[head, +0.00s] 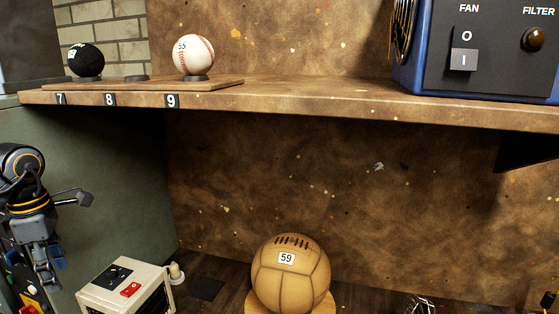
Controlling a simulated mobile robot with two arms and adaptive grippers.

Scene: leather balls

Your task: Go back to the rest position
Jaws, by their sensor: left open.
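My left gripper (66,240) is at the left edge, with its fingers spread apart and nothing seen between them. It hangs below the shelf's left end, left of the cream box and clear of the balls. A tan leather ball (291,280) with dark lacing and a label 59 rests on a round wooden stand (322,308) low in the middle. A white baseball (193,55) with red stitching and a black ball (86,61) sit on small holders on the shelf. My right gripper is not in view.
The brown shelf (310,96) crosses the view, with a wooden board (222,85) and tags 7, 8 and 9 at its left. A blue and black fan unit (490,75) stands at the right. A cream switch box (151,292) is at lower left. The shelf's middle is clear.

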